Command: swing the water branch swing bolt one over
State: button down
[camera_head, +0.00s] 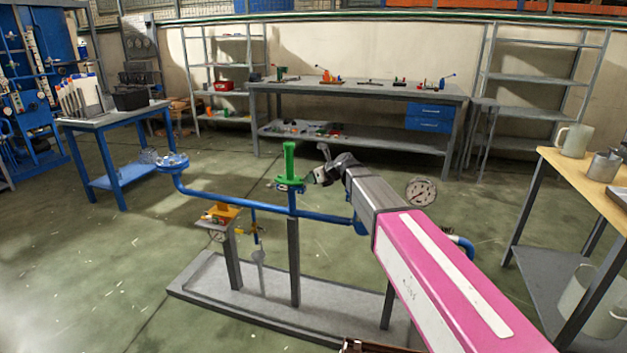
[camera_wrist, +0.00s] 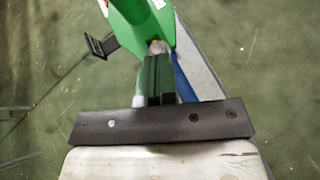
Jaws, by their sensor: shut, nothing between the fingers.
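A green upright fitting (camera_head: 289,163) with a wide green base stands on the blue pipe (camera_head: 240,203) of a floor-standing rig. My gripper (camera_head: 312,179) is just right of the green base in the head view. In the wrist view the green part (camera_wrist: 138,22) fills the top middle, and my gripper (camera_wrist: 157,50) is shut and empty with its fingertips close by its lower edge. Whether they touch cannot be told. A small black piece (camera_wrist: 100,46) sticks out left of the green part. I cannot tell for sure which part is swing bolt one.
A blue flanged pipe end (camera_head: 173,161) is at the rig's left, and an orange-yellow part (camera_head: 219,214) sits below the pipe. A round gauge (camera_head: 421,192) is right of my arm. A wooden-topped table (camera_head: 560,165) stands at the right. Open floor lies behind the rig.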

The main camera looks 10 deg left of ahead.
jog(key=shift+a+r, duration=0.25)
jog(key=shift+a, duration=0.3)
jog(key=shift+a+r, duration=0.25)
jog(key=shift+a, duration=0.25)
